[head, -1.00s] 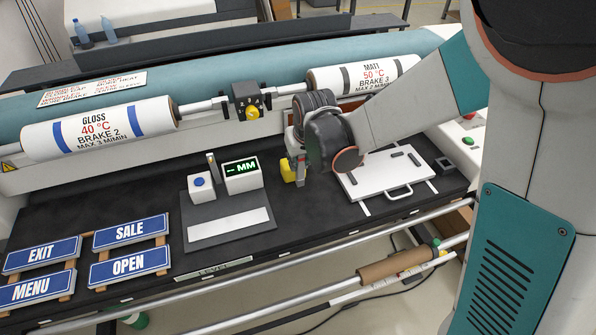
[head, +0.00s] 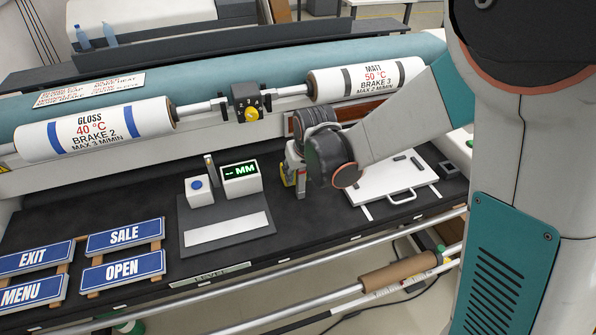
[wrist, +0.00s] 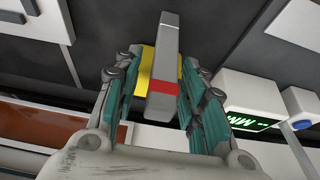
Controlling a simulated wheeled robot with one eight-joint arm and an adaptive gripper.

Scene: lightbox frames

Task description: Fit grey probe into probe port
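The grey probe (wrist: 163,48) is a long bar with a red band, seen between my fingers in the wrist view. A yellow block (wrist: 146,62) lies behind it and shows beside my gripper in the head view (head: 287,177). My gripper (head: 297,188) is low over the black bench, its teal pads on both sides of the probe (wrist: 160,72). A gap shows on the left of the probe, so the fingers look open around it. The gauge box with a green MM display (head: 241,179) stands left of the gripper. I cannot make out the probe port.
A white box with a blue button (head: 198,191) and a grey base plate (head: 190,222) adjoin the gauge. Blue signs (head: 123,268) lie at left. A white board with a handle (head: 390,186) lies right of the gripper. Printed rolls (head: 95,128) hang behind.

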